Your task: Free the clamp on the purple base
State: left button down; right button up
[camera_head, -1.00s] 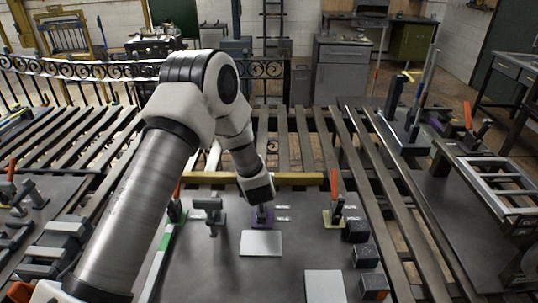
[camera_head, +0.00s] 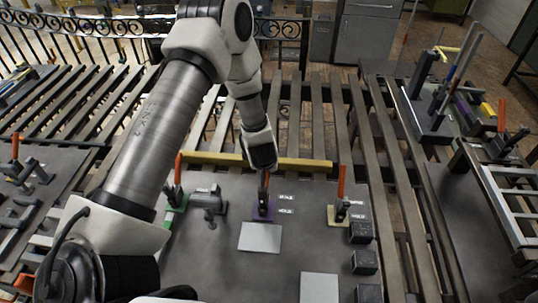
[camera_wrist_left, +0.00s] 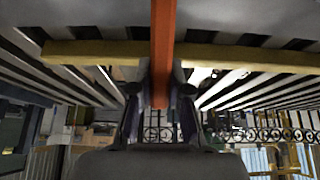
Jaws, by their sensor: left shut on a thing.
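The clamp on the purple base (camera_head: 256,215) stands on the grey work table, behind a pale plate (camera_head: 260,237). Its orange handle (camera_head: 264,188) stands roughly upright above the base. My left gripper (camera_head: 263,168) points down over the clamp and is shut on the upper part of this handle. In the left wrist view the orange handle (camera_wrist_left: 163,45) runs between the two fingers (camera_wrist_left: 160,98). The gripper hides the handle's top in the head view. Whether the clamp's arm is lifted off the plate is too small to tell. My right gripper is not in view.
A clamp on a green base (camera_head: 176,203) stands to the left, with a grey fixture (camera_head: 208,200) beside it. A clamp on a pale yellow base (camera_head: 333,217) stands to the right. Dark blocks (camera_head: 361,233) line the right side. A yellow bar (camera_head: 300,164) runs behind.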

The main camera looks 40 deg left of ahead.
pick_arm(q)
jog(key=shift+f, duration=0.1)
jog(key=c, duration=1.1)
grip_release()
jog(key=v, duration=1.1)
jog(key=shift+s+d+r, duration=0.1)
jog(key=shift+r, duration=0.3)
